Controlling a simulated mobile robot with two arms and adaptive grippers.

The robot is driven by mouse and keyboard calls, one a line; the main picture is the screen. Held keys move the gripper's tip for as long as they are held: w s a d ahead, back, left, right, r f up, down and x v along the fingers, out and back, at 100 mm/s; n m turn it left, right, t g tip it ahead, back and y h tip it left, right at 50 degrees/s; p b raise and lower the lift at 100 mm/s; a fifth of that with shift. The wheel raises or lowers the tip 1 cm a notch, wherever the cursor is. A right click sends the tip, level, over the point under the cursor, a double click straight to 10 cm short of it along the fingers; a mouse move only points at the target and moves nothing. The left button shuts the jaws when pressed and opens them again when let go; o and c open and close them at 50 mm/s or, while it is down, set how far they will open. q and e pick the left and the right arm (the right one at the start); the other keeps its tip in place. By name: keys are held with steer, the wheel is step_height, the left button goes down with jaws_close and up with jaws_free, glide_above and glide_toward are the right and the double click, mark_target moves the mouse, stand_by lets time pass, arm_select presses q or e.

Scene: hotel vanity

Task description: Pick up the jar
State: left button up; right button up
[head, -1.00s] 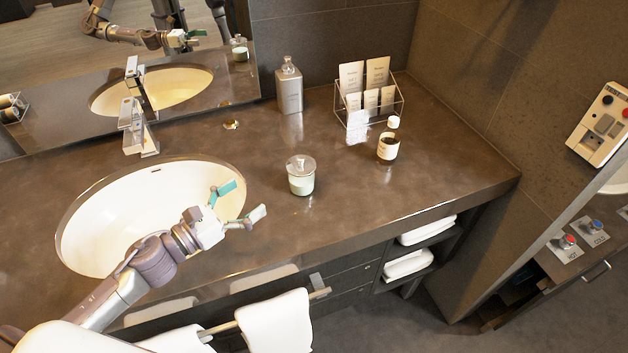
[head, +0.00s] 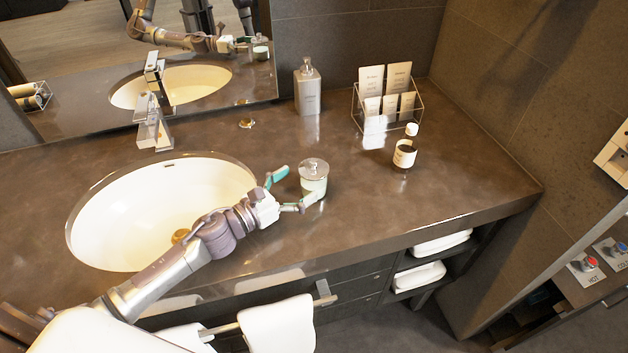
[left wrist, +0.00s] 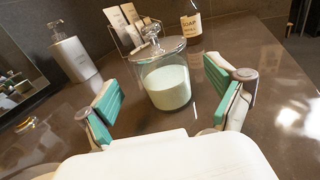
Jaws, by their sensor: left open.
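The jar (head: 314,178) is glass with a knobbed lid and pale green contents. It stands upright on the dark counter, right of the sink. In the left wrist view the jar (left wrist: 166,80) is centred between the spread fingers, with visible space on both sides. My left gripper (head: 294,190) is open and empty, with its teal-padded fingers at the jar's left side. It also shows in the left wrist view (left wrist: 164,100). My right gripper is not in view.
A soap dispenser (head: 307,88) and a clear holder with cards (head: 386,104) stand behind the jar. A small labelled bottle (head: 405,153) stands to its right. The sink (head: 150,215) is on the left.

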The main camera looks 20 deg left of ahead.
mark_target(303, 182)
arm_select(q)
steer(key=shift+w+d+r, duration=0.15)
steer(key=shift+w+d, duration=0.1)
steer(key=shift+w, duration=0.15)
steer(key=p+x, duration=0.1)
steer(key=x, duration=0.2)
steer(key=shift+w+d+p, duration=0.2)
steer(key=shift+w+p, duration=0.05)
steer(key=shift+p, duration=0.1)
steer(key=shift+w+d+f, duration=0.2)
steer(key=shift+w+f, duration=0.05)
steer(key=shift+f, duration=0.05)
steer(key=shift+s+a, duration=0.1)
steer(key=shift+c, duration=0.4)
steer(key=c, duration=1.3)
